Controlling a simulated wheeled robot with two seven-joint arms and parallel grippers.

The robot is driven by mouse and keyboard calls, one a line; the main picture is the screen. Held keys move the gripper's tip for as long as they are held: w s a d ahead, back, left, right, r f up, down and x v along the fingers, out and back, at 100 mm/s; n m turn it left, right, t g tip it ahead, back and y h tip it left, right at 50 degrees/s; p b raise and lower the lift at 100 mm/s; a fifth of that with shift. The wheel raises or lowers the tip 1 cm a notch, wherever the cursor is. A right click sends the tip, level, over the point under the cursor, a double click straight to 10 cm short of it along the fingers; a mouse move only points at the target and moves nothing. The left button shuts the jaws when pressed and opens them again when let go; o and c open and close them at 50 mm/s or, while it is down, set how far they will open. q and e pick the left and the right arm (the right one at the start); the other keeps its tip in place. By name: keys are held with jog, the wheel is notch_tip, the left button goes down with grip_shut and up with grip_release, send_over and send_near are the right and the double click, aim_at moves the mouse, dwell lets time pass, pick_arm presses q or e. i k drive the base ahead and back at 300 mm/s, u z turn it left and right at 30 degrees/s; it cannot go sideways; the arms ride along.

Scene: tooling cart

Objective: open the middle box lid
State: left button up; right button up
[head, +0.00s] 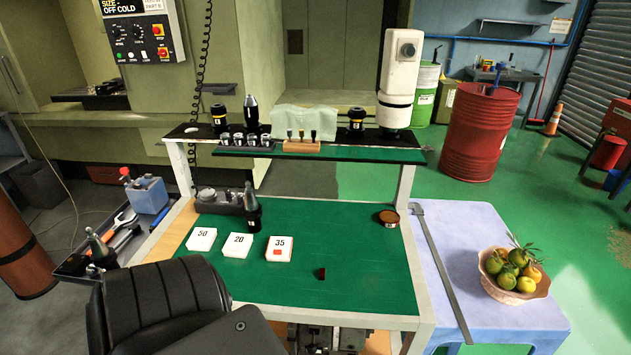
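Three white boxes stand in a row on the green mat (345,235) of the cart. The left one is marked 50 (201,240). The middle box (238,246) is marked 20, and its white top looks closed. The right box (279,243) is marked 35 and has a small red piece (278,253) on its front part. Neither my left gripper nor my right gripper shows in the head view.
A black padded, chair-like object (160,300) fills the lower left before the cart. A small dark red block (321,273) and a round tin (388,218) are on the mat. A shelf (370,154) with tool holders spans the back. A fruit bowl (515,289) stands right.

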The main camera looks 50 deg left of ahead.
aim_at(238, 242)
jog(key=z, duration=0.75)
jog(key=k, duration=1.2)
jog(key=u, duration=1.65)
